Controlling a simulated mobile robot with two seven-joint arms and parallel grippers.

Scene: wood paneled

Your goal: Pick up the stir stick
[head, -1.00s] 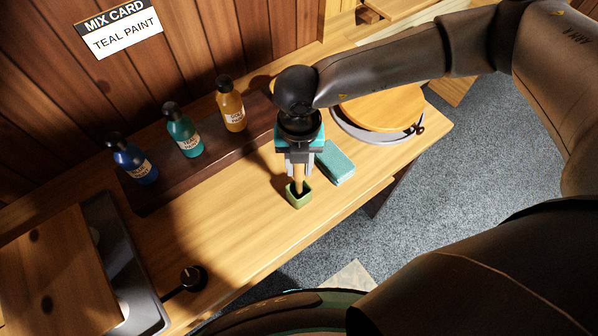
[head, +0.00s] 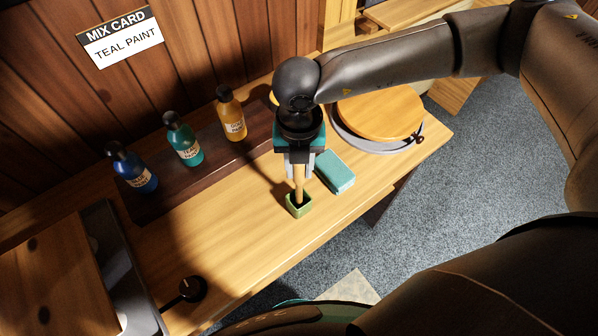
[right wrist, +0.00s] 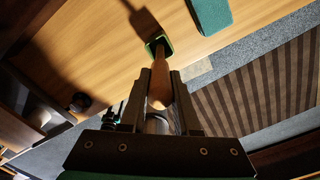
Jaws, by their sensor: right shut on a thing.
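The stir stick (head: 298,190) is a light wooden stick, nearly upright, with its lower end in a small green square cup (head: 299,207) on the wooden bench. My right gripper (head: 299,174) comes down over the cup and is shut on the stick's upper part. In the right wrist view, the stick (right wrist: 159,88) lies between the two fingers (right wrist: 160,80), and its far end reaches into the green cup (right wrist: 158,46). My left gripper does not show.
A teal sponge-like block (head: 335,171) lies right of the cup. Blue (head: 133,168), teal (head: 182,139) and amber (head: 231,113) bottles stand on a dark shelf behind. A round wooden lid (head: 381,112) is at the right. A black knob (head: 192,289) is at front left.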

